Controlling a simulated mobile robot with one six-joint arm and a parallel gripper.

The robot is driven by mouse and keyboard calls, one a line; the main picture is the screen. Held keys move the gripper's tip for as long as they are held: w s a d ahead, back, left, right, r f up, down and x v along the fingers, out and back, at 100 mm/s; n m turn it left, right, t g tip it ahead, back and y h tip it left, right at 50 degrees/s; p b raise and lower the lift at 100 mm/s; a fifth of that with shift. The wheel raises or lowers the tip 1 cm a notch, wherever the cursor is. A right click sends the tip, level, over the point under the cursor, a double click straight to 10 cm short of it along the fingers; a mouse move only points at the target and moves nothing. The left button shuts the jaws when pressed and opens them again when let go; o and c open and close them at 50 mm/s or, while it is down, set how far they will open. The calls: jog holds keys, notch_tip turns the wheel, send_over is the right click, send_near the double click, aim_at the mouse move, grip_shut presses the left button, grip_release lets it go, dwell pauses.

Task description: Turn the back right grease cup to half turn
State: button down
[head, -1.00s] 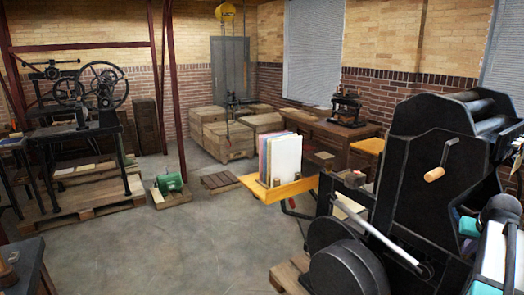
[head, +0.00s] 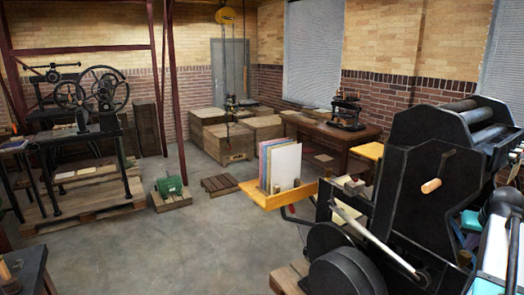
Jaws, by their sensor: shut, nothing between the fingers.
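No grease cup can be made out clearly in the head view. A large black press (head: 405,185) fills the right side, with a wooden-handled crank (head: 431,186) on its side and a long pale lever (head: 375,240) lower down. Another dark hand press (head: 88,125) with spoked wheels stands at the far left on a pallet. A small dark press (head: 346,112) stands on a brown wooden table. Any cups on these presses are too small or hidden to tell apart. My gripper is not seen in this view.
The grey concrete floor (head: 200,245) is clear in the middle. A green motor (head: 170,187) sits on a small pallet. Crates (head: 228,145) stand at the back. A dark bench corner (head: 25,268) is at lower left.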

dwell(0.5)
jog(key=n+g+y+p, duration=0.2)
jog(key=n+y+p, duration=0.15)
jog(key=n, duration=0.25)
send_near(465, 256)
jog(key=shift+d, duration=0.75)
jog(key=shift+s+f+h, duration=0.1)
jog(key=shift+s+h, duration=0.05)
jog(key=shift+h, duration=0.2)
jog(key=shift+f, duration=0.1)
jog(key=shift+f+b, duration=1.6)
jog(key=shift+f, duration=1.8)
jog(key=shift+w+a, duration=0.1)
jog(key=shift+w, duration=0.15)
